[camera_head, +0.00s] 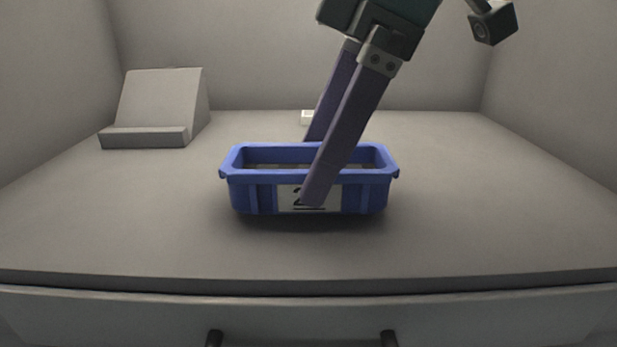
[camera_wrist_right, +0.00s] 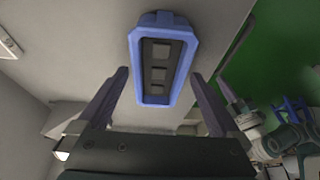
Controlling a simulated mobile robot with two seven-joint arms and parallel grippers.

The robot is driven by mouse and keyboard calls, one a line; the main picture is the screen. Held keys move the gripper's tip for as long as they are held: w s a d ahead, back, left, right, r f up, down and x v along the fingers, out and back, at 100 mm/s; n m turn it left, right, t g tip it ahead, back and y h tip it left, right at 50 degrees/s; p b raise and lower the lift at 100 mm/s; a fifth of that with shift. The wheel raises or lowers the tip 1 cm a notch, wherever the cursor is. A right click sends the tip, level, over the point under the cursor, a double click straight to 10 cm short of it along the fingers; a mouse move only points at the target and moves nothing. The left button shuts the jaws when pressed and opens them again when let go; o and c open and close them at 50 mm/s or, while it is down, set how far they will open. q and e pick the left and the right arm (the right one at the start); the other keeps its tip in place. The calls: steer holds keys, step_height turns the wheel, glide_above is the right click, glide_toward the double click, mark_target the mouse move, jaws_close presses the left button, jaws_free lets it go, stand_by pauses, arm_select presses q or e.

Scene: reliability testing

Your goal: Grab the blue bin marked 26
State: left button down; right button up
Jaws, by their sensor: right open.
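The blue bin (camera_head: 240,196) stands upright in the middle of the grey table, with a pale label on its front. A "2" shows on the label; the rest is hidden behind a finger. My right gripper (camera_head: 312,172) reaches down from the upper right and is open. Its near finger crosses the bin's front; its far finger passes behind the far rim, its tip hidden. In the right wrist view, the bin (camera_wrist_right: 136,60) shows between the spread fingers (camera_wrist_right: 159,74), with several square grey patches inside. Contact cannot be told.
A grey sloped stand (camera_head: 155,105) with a front ledge is at the back left. A small white object (camera_head: 307,117) lies behind the bin. Walls enclose the back and sides. The table (camera_head: 480,200) is clear to the bin's right.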

steer(key=x, duration=0.2)
steer(key=shift+a+f, duration=0.15)
steer(key=shift+f, duration=0.2)
steer(key=shift+f, duration=0.1)
stand_by(0.5)
steer(key=shift+f, duration=0.1)
jaws_close()
stand_by(0.5)
